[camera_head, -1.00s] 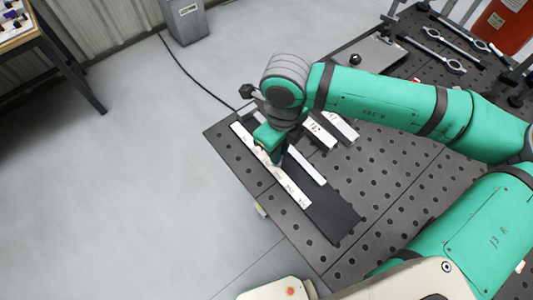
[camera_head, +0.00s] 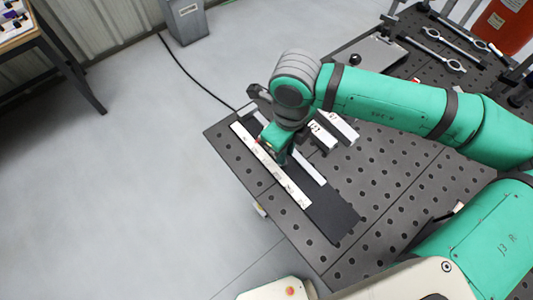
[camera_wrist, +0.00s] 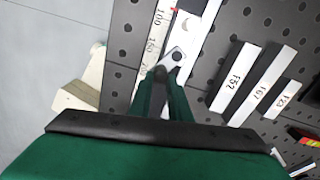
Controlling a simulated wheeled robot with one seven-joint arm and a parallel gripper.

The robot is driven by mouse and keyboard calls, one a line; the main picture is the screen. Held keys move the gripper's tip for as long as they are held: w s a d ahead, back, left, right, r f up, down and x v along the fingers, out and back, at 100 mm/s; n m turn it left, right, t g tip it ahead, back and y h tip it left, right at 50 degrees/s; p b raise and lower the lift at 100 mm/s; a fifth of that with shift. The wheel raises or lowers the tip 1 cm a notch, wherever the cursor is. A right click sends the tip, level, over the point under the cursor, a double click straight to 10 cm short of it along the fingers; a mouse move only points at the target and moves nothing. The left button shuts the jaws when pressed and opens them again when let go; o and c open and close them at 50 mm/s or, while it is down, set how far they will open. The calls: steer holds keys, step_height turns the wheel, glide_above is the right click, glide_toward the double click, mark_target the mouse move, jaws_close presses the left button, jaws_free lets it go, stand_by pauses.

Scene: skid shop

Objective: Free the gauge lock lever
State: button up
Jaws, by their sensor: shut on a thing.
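The long white scale (camera_head: 285,183) lies along the dark base strip on the perforated table. In the wrist view the scale (camera_wrist: 152,38) shows printed numbers. A silver bar (camera_head: 309,173) lies beside it; in the wrist view this bar (camera_wrist: 205,30) carries a small grey plate (camera_wrist: 177,56) with a round hole. My gripper (camera_head: 283,158) is low over the bar. In the wrist view my gripper (camera_wrist: 164,80) is shut on a small dark piece at the plate's near end, which looks like the lock lever. The fingers hide most of it.
Several pale labelled blocks (camera_wrist: 231,82) lie right of the bar, close to the gripper. Wrenches (camera_head: 432,54) and a grey plate (camera_head: 369,50) lie on the far table. A red cylinder (camera_head: 507,25) stands at the back right. Bare table (camera_head: 385,165) lies right of the strip.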

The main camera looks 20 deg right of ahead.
steer(key=shift+d, duration=0.5)
steer(key=shift+w+d, duration=0.1)
stand_by(0.4)
steer(key=o, duration=0.8)
steer(key=shift+c, duration=0.2)
steer(key=shift+o, duration=1.1)
steer(key=shift+r, duration=0.1)
step_height(320, 180, up, 7)
